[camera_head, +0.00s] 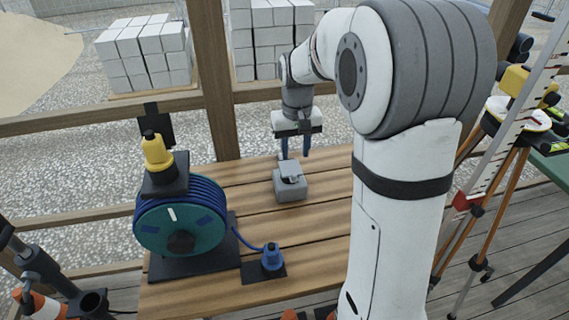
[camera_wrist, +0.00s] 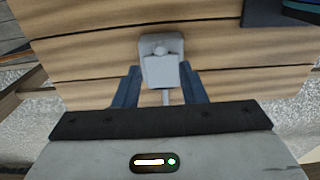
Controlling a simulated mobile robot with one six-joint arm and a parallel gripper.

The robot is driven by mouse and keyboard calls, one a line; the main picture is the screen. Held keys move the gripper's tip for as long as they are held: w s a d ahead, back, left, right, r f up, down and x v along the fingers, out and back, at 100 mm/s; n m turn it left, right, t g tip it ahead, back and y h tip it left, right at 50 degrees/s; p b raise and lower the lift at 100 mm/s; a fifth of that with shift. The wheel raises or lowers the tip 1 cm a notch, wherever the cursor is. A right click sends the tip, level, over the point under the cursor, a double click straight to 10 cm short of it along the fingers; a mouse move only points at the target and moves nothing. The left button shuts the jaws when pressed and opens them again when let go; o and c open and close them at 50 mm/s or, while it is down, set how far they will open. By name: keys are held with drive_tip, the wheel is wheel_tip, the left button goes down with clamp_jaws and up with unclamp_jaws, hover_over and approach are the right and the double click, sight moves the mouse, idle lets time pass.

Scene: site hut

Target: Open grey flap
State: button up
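A small grey box (camera_head: 290,189) with a grey flap (camera_head: 288,168) at its top sits on the wooden table. A dark detail shows on its front. In the wrist view, the grey box (camera_wrist: 161,45) lies ahead of the fingers, with a paler flat part (camera_wrist: 162,72) at its near side. I cannot tell exactly how far the flap is open. My gripper (camera_head: 295,155) is above the box and points down.
A teal cable reel (camera_head: 180,228) with a yellow plug stands left of the box. Its blue cable runs to a blue connector (camera_head: 272,258) on the table. Wooden posts and rails stand behind. A tripod (camera_head: 490,200) is at the right. Table boards around the box are clear.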

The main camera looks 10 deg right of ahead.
sight(294, 175)
drive_tip(key=shift+w+f, duration=0.3)
drive_tip(key=shift+f, duration=0.35)
wheel_tip(294, 175, down, 7)
drive_tip(key=shift+r, duration=0.1)
drive_tip(key=shift+c, duration=0.4)
clamp_jaws()
